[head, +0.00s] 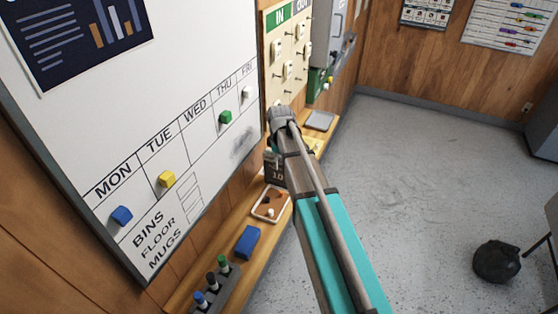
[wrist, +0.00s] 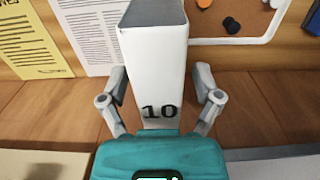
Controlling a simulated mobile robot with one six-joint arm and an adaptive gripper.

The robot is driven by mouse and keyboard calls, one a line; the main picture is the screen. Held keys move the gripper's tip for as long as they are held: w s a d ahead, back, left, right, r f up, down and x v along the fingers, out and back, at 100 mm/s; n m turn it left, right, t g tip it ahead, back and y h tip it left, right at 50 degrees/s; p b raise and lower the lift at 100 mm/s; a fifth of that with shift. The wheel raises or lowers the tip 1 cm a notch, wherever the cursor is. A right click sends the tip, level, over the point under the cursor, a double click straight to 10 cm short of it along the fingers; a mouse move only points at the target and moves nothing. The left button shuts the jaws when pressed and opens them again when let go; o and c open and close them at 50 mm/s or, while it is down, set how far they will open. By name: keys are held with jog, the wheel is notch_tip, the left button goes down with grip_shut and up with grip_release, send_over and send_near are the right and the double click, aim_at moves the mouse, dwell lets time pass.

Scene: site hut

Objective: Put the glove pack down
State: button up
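The glove pack (wrist: 160,75) is a pale, upright-looking box marked "10", set between the two fingers of my gripper (wrist: 161,78) in the wrist view.
On the ledge are a small brown-lined tray (head: 270,204), a blue eraser (head: 248,242) and several markers (head: 211,287) to the left. A yellow sheet (wrist: 35,38) and a white sheet (wrist: 88,32) show beside the pack. The whiteboard (head: 120,110) rises behind the ledge.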

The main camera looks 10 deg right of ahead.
jog(key=shift+r, duration=0.2)
notch_tip(320, 180, up, 12)
jog(key=p, duration=1.2)
dwell(0.3)
dwell(0.6)
jog(key=s+m, duration=1)
jog(key=s, duration=1)
jog(key=shift+s+d+m, duration=0.2)
jog(key=shift+d+m, duration=0.05)
jog(key=shift+m, duration=0.15)
jog(key=shift+o, duration=0.2)
